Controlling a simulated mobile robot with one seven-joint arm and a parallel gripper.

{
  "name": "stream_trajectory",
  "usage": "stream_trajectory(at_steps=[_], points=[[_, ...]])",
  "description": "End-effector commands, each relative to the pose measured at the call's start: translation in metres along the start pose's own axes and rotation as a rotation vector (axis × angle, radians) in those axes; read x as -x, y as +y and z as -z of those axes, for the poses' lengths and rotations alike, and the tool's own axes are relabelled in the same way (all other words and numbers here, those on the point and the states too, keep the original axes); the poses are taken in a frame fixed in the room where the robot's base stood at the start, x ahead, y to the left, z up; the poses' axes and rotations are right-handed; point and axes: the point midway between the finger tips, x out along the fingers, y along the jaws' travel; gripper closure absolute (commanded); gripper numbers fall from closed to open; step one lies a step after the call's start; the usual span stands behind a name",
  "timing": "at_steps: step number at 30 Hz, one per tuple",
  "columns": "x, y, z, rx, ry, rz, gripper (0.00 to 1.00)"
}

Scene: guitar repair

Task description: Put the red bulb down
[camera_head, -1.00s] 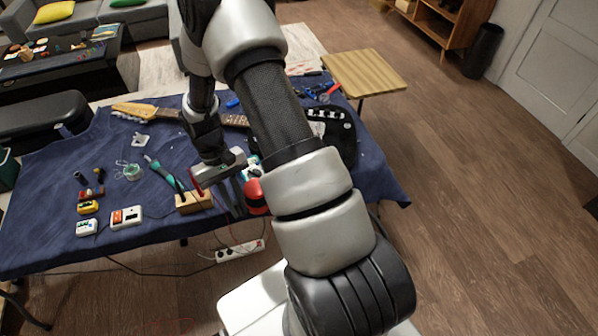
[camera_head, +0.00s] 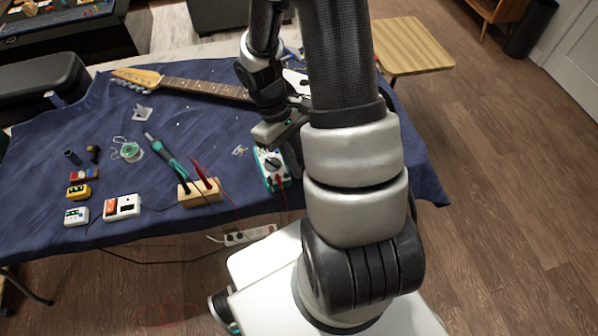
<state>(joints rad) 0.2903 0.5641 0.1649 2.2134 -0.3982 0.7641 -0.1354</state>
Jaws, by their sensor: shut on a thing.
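My gripper (camera_head: 291,148) is over the blue-covered table (camera_head: 225,143), just beside and partly above the multimeter, left of my own arm. Its fingers are largely hidden behind my arm. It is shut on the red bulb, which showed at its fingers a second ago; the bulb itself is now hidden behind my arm.
A teal multimeter (camera_head: 272,168) lies near the front edge. A wooden block (camera_head: 200,192) with probes, a soldering iron (camera_head: 168,155), a solder spool (camera_head: 130,151) and small pedals (camera_head: 122,207) lie further left. A guitar (camera_head: 195,86) lies behind. Cloth between guitar and iron is mostly clear.

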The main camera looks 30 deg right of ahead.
Motion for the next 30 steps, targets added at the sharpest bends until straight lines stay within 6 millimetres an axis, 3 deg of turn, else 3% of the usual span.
stream_trajectory(at_steps=[13, 25, 26, 27, 30], points=[[-0.047, -0.001, 0.02, 0.0, -0.001, 0.0, 1.0], [-0.053, 0.0, 0.023, -0.001, 0.001, -0.001, 1.0], [-0.051, 0.0, 0.022, -0.001, 0.001, -0.001, 0.81], [-0.051, 0.0, 0.022, -0.001, 0.001, -0.001, 0.75], [-0.051, 0.0, 0.022, -0.001, 0.001, -0.001, 0.68]])
